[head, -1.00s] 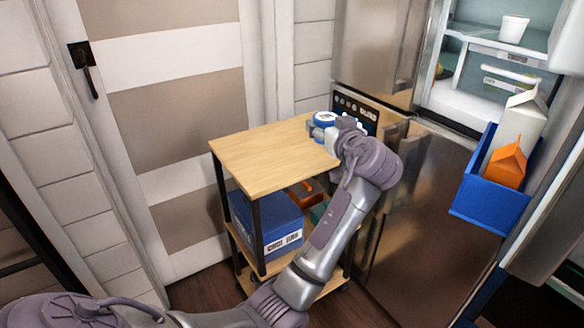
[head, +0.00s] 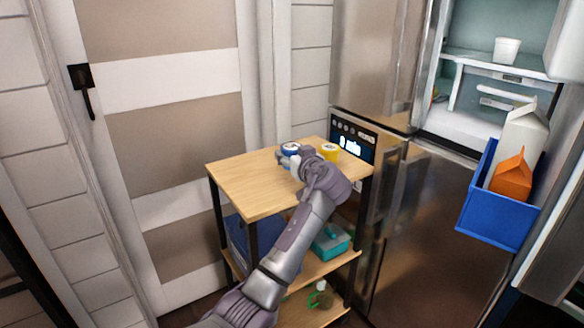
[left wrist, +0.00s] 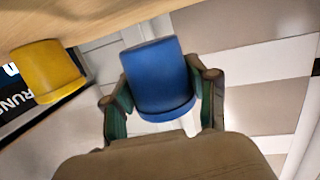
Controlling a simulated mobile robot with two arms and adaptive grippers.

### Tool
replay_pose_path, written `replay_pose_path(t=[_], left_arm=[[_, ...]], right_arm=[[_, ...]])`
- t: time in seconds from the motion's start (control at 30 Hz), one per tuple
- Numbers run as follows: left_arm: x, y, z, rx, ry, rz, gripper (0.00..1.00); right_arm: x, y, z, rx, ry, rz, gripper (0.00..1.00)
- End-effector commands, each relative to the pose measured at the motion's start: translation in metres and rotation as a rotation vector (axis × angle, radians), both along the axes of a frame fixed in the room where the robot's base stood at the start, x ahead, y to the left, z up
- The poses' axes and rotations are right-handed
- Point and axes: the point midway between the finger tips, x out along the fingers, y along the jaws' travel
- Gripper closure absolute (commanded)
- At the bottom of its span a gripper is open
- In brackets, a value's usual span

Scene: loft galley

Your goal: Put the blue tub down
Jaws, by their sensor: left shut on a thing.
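The blue tub (head: 290,149) has a white top and shows at the back of the cart's wooden top (head: 240,182). In the left wrist view the tub (left wrist: 158,78) sits between the two fingers of my left gripper (left wrist: 162,103), which is shut on it. In the head view my arm hides part of the gripper (head: 294,160). I cannot tell whether the tub touches the cart top. My right gripper is in neither view.
A yellow tub (head: 328,151) stands on the cart top just right of the blue one. The front left of the top is bare. Lower shelves hold a blue box (head: 240,240) and a teal case (head: 331,242). An open fridge (head: 480,115) with a blue bin (head: 490,218) is at right.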

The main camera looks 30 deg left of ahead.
Motion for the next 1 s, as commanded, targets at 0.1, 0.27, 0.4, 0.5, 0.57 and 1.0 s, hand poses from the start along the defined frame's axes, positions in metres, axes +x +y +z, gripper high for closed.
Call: replay_pose_path(t=[0.1, 0.27, 0.4, 0.5, 0.57, 1.0], left_arm=[[-0.001, 0.000, -0.021, 0.003, 0.006, 0.001, 0.82], [0.000, 0.000, -0.035, 0.002, 0.002, 0.000, 0.82], [0.000, 0.000, -0.034, 0.002, 0.001, 0.000, 0.82], [0.000, 0.000, -0.035, 0.002, 0.001, 0.000, 0.82], [0.000, 0.000, -0.035, 0.002, 0.001, 0.000, 0.82], [0.000, -0.001, -0.035, 0.001, 0.002, 0.000, 0.17]], right_arm=[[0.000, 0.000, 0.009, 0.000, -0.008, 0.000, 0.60], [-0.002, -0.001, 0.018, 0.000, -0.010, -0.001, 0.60], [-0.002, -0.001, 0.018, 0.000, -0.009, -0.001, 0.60], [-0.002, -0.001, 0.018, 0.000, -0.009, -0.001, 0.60], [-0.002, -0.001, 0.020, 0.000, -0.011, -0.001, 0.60], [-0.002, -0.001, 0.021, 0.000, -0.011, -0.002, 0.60]])
